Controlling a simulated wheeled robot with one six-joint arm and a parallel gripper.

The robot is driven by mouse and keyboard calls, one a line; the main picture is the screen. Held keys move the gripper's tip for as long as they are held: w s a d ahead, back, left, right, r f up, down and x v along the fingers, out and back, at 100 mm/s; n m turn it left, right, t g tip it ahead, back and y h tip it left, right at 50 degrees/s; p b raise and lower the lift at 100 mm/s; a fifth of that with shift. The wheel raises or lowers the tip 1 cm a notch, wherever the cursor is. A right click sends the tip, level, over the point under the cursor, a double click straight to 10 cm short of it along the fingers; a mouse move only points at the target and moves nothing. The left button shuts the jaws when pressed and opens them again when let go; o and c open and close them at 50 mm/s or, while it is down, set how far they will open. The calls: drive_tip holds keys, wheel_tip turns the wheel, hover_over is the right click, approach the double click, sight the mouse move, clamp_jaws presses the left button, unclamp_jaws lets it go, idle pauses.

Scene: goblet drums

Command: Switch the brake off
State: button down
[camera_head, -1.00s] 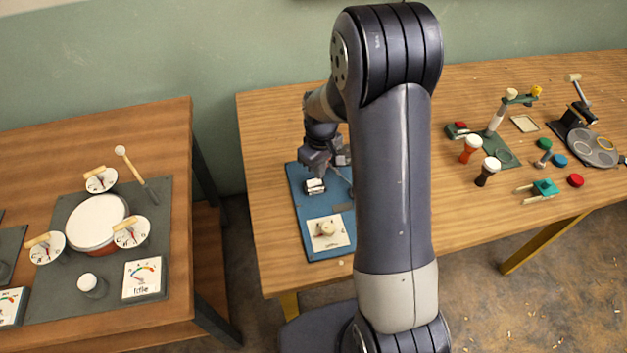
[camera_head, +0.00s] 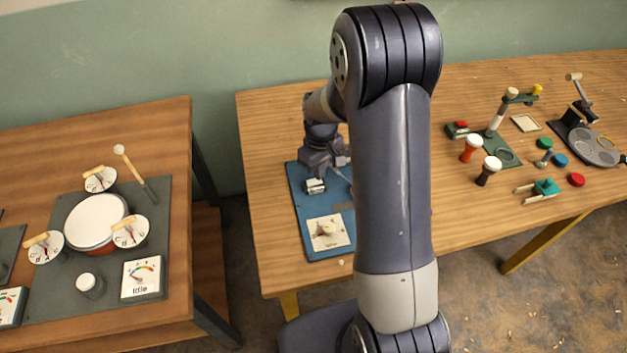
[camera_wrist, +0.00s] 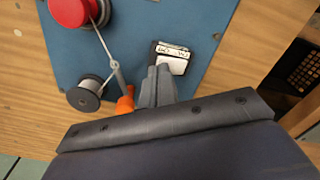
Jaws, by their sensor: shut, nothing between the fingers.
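A small switch box with a white, lettered face (camera_wrist: 174,58) is on the blue board (camera_wrist: 130,35) in the wrist view. The lettering is too small to read surely. The box also shows in the head view (camera_head: 315,186). My gripper (camera_wrist: 160,75) is shut and empty, with its fingertips right at the near left edge of the switch face. I cannot tell whether they touch it. In the head view my gripper (camera_head: 316,175) is low over the board, just behind the switch. Its fingertips partly hide the switch.
On the board are a red knob (camera_wrist: 72,10), a grey spool (camera_wrist: 85,97) with a cord, and an orange part (camera_wrist: 125,103) beside my fingers. A white dial plate (camera_head: 328,233) is at the board's front.

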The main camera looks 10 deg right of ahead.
drive_tip(key=shift+f+b, duration=0.5)
drive_tip(key=shift+f, duration=0.2)
drive_tip(key=shift+r+p, duration=2.5)
drive_tip(key=shift+r, duration=1.1)
drive_tip(key=shift+f, duration=0.2)
